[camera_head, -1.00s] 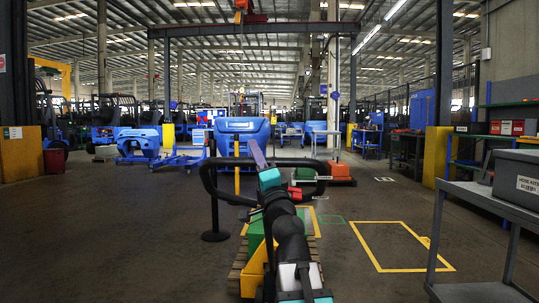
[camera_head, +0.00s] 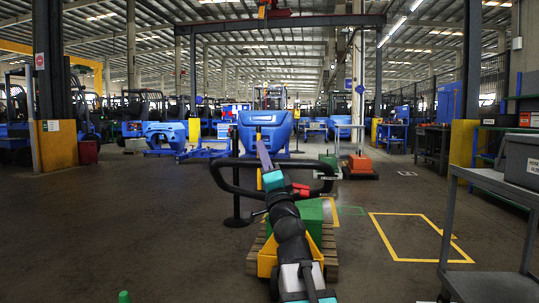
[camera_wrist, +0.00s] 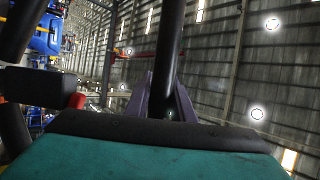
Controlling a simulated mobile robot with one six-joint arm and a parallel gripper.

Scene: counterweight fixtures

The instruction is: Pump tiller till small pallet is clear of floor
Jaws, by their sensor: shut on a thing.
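The tiller (camera_head: 226,182) is a black loop handle with a red part on its right side, standing in front of me. My gripper (camera_head: 263,154) has purple fingers and is shut on the tiller's bar; the wrist view shows the fingers (camera_wrist: 165,92) on either side of a black bar. The small wooden pallet (camera_head: 331,262) lies beyond my arm with a green block (camera_head: 312,218) on it. A yellow part of the pallet truck (camera_head: 266,260) shows at its near side. My arm hides much of the truck, and I cannot tell whether the pallet touches the floor.
A grey cart (camera_head: 490,184) with a dark box stands close on the right. A yellow floor outline (camera_head: 397,260) lies bare right of the pallet.

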